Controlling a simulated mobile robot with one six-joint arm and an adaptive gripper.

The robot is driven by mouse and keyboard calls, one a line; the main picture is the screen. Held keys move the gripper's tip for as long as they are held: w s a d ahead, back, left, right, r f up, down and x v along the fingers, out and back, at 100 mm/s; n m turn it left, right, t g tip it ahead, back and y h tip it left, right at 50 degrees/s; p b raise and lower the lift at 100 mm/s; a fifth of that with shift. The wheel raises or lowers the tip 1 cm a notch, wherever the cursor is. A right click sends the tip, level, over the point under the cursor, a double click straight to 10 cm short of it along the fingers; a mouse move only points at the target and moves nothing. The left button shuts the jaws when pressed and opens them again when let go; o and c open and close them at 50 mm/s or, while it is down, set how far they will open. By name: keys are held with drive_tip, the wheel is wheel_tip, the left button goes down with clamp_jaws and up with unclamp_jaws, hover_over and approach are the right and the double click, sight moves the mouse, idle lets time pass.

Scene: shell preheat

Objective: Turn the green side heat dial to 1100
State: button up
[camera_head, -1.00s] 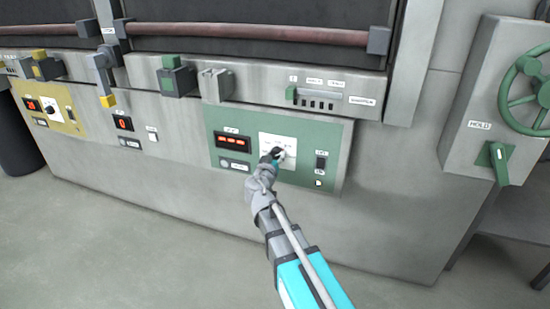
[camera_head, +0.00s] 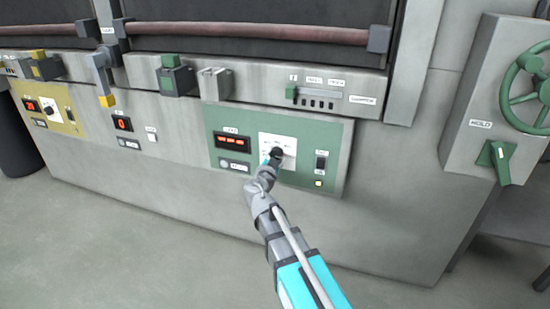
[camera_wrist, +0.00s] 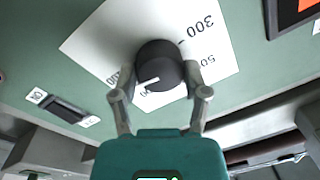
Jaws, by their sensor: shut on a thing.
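The dial is a dark round knob (camera_wrist: 160,66) on a white scale plate (camera_wrist: 97,42) in the wrist view. Its white pointer mark faces the lower left of that view. A label reading 300 shows at the upper right; other labels are partly hidden or too small to read surely. My gripper (camera_wrist: 160,78) is shut on the knob, one finger on each side. In the head view the dark knob (camera_head: 277,151) sits on the green panel (camera_head: 335,143), with my gripper (camera_head: 270,161) at it from below. The panel's red display (camera_head: 233,142) is too small to read.
A black switch (camera_head: 321,162) and a small lit lamp (camera_head: 318,183) are right of the dial. A yellow panel (camera_head: 67,124) is far left; a green handwheel (camera_head: 528,90) is right. The floor in front is clear.

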idle(0.3)
drive_tip(key=o, duration=1.2)
drive_tip(key=shift+c, duration=0.2)
drive_tip(key=shift+n, duration=0.3)
